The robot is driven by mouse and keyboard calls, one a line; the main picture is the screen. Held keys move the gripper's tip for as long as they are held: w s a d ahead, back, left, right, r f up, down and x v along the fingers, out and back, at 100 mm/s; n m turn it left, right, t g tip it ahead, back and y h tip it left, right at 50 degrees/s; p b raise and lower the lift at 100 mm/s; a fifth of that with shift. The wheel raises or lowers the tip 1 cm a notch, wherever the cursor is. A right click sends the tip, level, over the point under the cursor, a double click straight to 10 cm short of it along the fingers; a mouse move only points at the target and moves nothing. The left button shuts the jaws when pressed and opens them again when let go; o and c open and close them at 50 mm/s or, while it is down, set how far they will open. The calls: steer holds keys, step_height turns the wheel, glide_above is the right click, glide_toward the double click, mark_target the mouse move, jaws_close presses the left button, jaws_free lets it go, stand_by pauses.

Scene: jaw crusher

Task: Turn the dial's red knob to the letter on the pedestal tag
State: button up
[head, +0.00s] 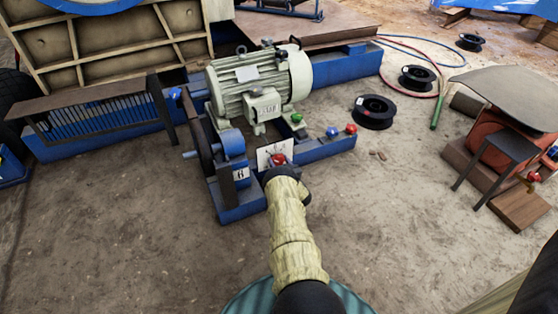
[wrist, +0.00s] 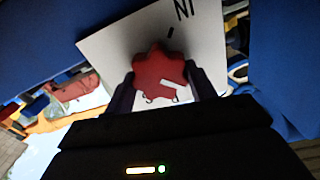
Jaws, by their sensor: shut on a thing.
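The red knob (head: 278,159) sits on a white dial plate (head: 263,154) at the front of the blue motor frame. In the wrist view, the lobed knob (wrist: 156,68) lies between the two dark fingers of my gripper (wrist: 162,86), which is shut on it. A white mark on the knob points toward the lower right of that view. The dial plate (wrist: 118,48) shows an N and a black tick above the knob; other lettering below is mostly hidden. The white pedestal tag (head: 241,174) bears one dark letter, perhaps an R, too small to be sure.
A grey-green motor (head: 258,85) stands behind the dial. A black cable reel (head: 373,112) lies farther right.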

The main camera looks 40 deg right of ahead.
steer(key=m, duration=0.4)
steer(key=shift+w+d+m, duration=0.1)
steer(key=shift+d+m, duration=0.05)
steer(key=shift+m, duration=0.15)
steer(key=m, duration=0.4)
steer(key=shift+m, duration=0.3)
steer(key=o, duration=1)
steer(key=shift+f, duration=0.1)
